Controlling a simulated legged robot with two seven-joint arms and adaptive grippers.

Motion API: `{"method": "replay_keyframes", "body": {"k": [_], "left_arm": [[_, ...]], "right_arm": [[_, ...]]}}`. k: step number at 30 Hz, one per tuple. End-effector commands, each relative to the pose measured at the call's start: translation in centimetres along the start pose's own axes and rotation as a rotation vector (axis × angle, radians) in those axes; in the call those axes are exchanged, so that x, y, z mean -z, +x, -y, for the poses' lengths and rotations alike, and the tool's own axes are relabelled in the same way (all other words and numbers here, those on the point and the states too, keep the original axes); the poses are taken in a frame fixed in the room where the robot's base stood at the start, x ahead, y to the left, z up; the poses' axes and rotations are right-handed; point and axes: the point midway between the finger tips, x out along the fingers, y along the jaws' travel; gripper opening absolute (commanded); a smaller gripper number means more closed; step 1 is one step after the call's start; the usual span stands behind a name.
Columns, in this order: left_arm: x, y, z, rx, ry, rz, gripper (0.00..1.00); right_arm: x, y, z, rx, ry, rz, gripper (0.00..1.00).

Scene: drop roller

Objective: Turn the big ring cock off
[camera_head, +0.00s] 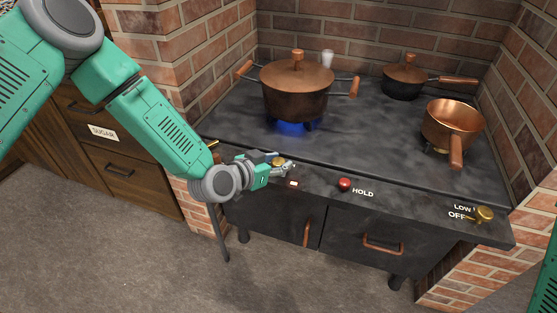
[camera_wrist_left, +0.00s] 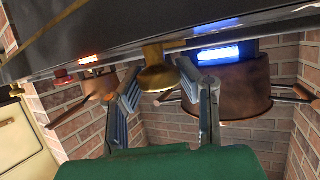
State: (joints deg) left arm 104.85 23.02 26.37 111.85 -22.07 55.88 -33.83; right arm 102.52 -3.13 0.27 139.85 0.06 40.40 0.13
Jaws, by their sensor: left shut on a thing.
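The big ring cock is a brass knob (camera_head: 278,160) on the stove's front edge, mostly covered by my left gripper (camera_head: 284,166) in the head view. In the left wrist view the brass knob (camera_wrist_left: 157,76) shows between the two fingers, and the left gripper (camera_wrist_left: 165,92) is shut on it. The big ring's blue flame (camera_head: 291,128) is lit under the large copper pot (camera_head: 296,92). The flame also glows in the left wrist view (camera_wrist_left: 219,54). Any marks beside this knob are hidden. My right gripper is out of view.
A red HOLD button (camera_head: 344,184) lies right of the gripper, past a small lit indicator (camera_head: 293,183). Another brass knob (camera_head: 484,214) sits by LOW and OFF marks. A copper saucepan (camera_head: 452,124) and a dark lidded pan (camera_head: 404,82) stand on the stove (camera_head: 365,145).

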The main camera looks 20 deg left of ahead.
Motion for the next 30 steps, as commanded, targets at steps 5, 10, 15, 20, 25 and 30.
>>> {"method": "replay_keyframes", "body": {"k": [5,10,15,20,25,30], "left_arm": [[0.5,0.0,-0.1,0.114,-0.043,-0.004,0.0],[0.5,0.0,-0.1,0.256,-0.102,-0.006,0.0],[0.6,0.0,-0.1,0.399,-0.162,-0.008,0.0],[0.5,0.0,0.0,0.519,-0.214,-0.009,0.0],[0.6,0.1,0.0,0.622,-0.257,-0.011,0.0],[0.5,0.1,0.1,0.694,-0.287,-0.011,0.0]], "right_arm": [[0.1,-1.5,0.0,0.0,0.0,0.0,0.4],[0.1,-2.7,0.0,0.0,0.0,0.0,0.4],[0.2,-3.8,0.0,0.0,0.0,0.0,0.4],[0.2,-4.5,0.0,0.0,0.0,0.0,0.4],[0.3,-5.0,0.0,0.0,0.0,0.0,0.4],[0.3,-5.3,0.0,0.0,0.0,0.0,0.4]]}}
